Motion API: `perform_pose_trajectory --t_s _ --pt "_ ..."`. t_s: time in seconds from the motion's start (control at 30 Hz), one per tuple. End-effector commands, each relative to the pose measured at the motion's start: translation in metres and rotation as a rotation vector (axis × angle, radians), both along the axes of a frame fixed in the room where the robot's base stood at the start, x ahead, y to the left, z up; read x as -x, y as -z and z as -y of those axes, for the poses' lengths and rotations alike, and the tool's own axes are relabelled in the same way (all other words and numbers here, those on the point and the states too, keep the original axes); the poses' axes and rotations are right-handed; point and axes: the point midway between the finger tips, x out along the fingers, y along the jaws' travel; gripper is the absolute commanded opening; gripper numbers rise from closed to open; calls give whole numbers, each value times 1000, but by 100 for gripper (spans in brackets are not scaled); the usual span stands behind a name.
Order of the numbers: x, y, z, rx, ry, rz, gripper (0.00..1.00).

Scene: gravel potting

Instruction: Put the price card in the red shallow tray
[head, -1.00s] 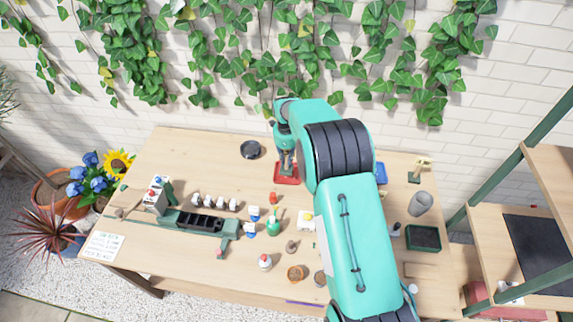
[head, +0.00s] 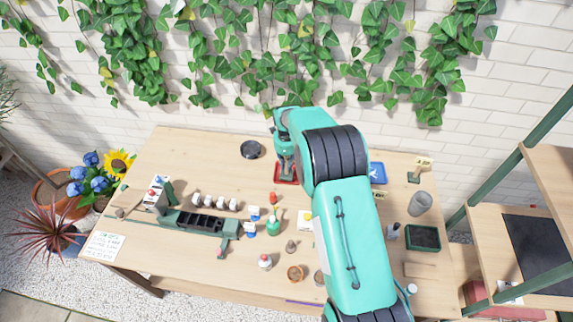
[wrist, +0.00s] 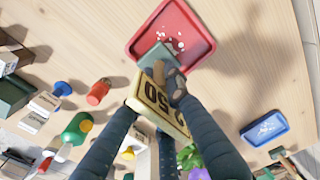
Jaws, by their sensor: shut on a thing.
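The price card (wrist: 155,103) is a cream-yellow sign with dark numerals on a short stem and a grey-green base (wrist: 153,56). My gripper (wrist: 168,86) is shut on it near the stem in the wrist view. The red shallow tray (wrist: 150,33) lies just beyond, with small white marks or bits on its floor. The card's base overlaps the tray's near part in the picture; I cannot tell whether it touches. In the head view the red tray (head: 278,180) is partly covered by my gripper (head: 286,174), and the held card is not clear there.
A blue tray (head: 378,168) stands right of the red one. Another sign on a green base (head: 422,165) is farther right. A dark round dish (head: 250,150) sits to the left. Several bottles and pots, including a green bottle (head: 273,227), stand nearer the front.

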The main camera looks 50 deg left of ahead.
Motion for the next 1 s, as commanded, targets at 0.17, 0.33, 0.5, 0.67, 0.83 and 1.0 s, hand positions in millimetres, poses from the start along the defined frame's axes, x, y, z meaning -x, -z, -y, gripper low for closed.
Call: perform_pose_trajectory --t_s 0.17,0.33,0.5,0.67,0.83,1.0 --pt "0 2 0 -1 0 1 0" --pt "0 6 0 -1 0 1 0" --pt "0 11 0 0 0 0 0" --pt "0 10 0 1 0 -1 35" --pt "0 10 0 0 0 0 35" --pt "0 9 0 0 0 0 35"
